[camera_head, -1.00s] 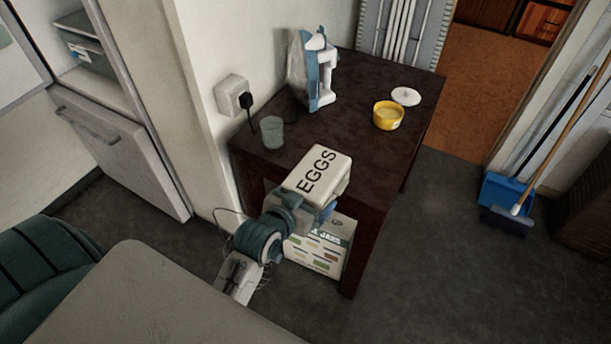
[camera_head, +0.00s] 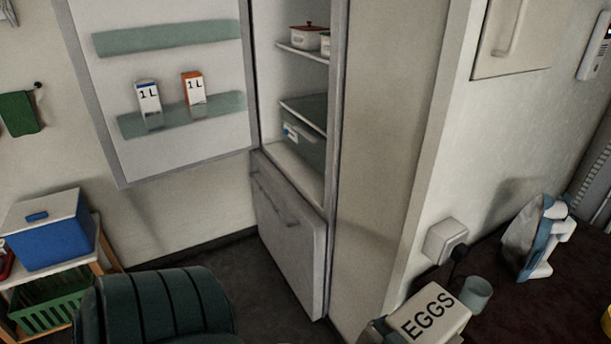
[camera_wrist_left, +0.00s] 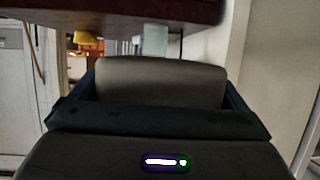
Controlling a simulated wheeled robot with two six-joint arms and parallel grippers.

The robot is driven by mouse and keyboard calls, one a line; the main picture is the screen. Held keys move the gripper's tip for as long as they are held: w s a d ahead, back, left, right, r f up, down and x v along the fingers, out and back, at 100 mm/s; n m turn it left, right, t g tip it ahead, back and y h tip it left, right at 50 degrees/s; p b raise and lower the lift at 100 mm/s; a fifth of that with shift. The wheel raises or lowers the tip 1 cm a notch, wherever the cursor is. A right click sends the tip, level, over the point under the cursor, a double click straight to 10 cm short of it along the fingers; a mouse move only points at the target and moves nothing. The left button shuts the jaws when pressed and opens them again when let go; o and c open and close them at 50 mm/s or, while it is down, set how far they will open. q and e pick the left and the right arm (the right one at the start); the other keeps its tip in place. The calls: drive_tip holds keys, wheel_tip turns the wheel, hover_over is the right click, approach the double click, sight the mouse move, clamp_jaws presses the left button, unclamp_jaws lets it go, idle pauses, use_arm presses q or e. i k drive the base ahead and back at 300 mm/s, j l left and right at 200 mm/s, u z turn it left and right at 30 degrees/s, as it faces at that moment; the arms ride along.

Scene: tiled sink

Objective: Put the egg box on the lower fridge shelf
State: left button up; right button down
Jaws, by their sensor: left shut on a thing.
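The egg box (camera_head: 430,314), pale with "EGGS" on top, shows at the bottom right of the head view. It also fills the middle of the left wrist view (camera_wrist_left: 160,82). My left gripper (camera_wrist_left: 160,98) is shut on it, one finger on each side. The fridge (camera_head: 340,150) stands open in the middle of the head view. Its upper visible shelf (camera_head: 300,50) holds lidded pots. My right gripper is not in view.
The open fridge door (camera_head: 170,90) reaches left and carries two cartons. A lower fridge drawer front (camera_head: 290,230) is closed.

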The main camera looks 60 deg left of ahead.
sight(312, 107)
drive_tip(key=j+u, duration=0.1)
drive_tip(key=j, duration=0.7)
drive_tip(key=i+j+u, duration=0.1)
drive_tip(key=j, duration=0.7)
drive_tip(key=j+u, duration=0.1)
drive_tip(key=j, duration=0.7)
drive_tip(key=i, duration=0.05)
